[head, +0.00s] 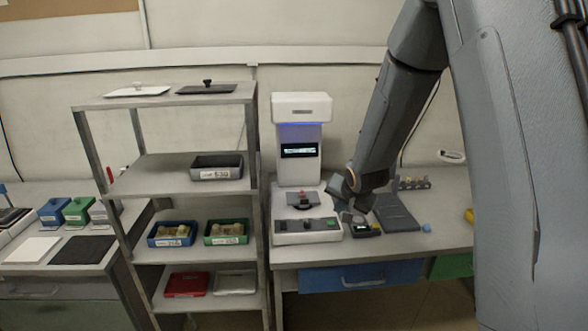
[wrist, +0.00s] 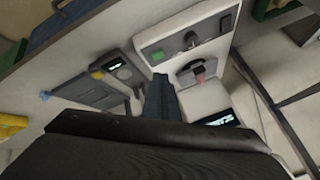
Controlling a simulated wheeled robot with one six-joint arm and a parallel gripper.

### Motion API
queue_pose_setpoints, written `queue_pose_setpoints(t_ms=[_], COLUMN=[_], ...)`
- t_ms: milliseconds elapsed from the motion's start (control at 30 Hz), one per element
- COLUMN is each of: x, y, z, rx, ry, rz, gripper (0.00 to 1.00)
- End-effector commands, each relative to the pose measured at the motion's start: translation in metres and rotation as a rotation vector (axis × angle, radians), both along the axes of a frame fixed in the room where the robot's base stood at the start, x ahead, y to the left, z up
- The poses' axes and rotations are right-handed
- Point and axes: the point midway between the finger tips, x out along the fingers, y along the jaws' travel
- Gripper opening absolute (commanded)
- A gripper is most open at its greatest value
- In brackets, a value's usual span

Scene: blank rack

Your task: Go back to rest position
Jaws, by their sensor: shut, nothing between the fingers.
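My gripper (head: 352,198) is at the end of my arm, low over the bench just right of the white machine (head: 300,140). Its fingers (wrist: 160,97) show in the wrist view as a dark blue-grey pair, shut and empty. They point down close to the machine's side; I cannot tell whether they touch anything. My arm comes down from the upper right in the head view and hides part of the bench. The machine has a lit display, a button panel and a small dark item with a red part (head: 302,198) on its platform.
A grey shelf rack (head: 180,100) stands left, holding trays, bins and lids. On the bench (head: 450,205) are a grey device (head: 398,212), a small device with a green display (head: 367,230) and a yellow item (head: 469,215). A blue drawer (head: 360,277) is below.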

Motion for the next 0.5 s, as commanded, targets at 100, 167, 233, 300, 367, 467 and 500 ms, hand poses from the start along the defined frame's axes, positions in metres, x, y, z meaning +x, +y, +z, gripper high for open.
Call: queue_pose_setpoints(t_ms=[100,167,233,300,367,467,500], x=[-0.064,-0.101,-0.144,-0.184,-0.215,-0.256,-0.268], y=[-0.003,-0.003,-0.003,-0.001,0.001,0.004,0.005], z=[0.012,0.015,0.018,0.021,0.022,0.024,0.024], rx=[-0.107,-0.152,-0.195,-0.224,-0.240,-0.253,-0.254], ry=[0.124,0.195,0.276,0.349,0.405,0.473,0.492], rz=[0.094,0.153,0.227,0.303,0.363,0.449,0.474], gripper=[0.00,0.00,0.00,0.00,0.00,0.00,0.00])
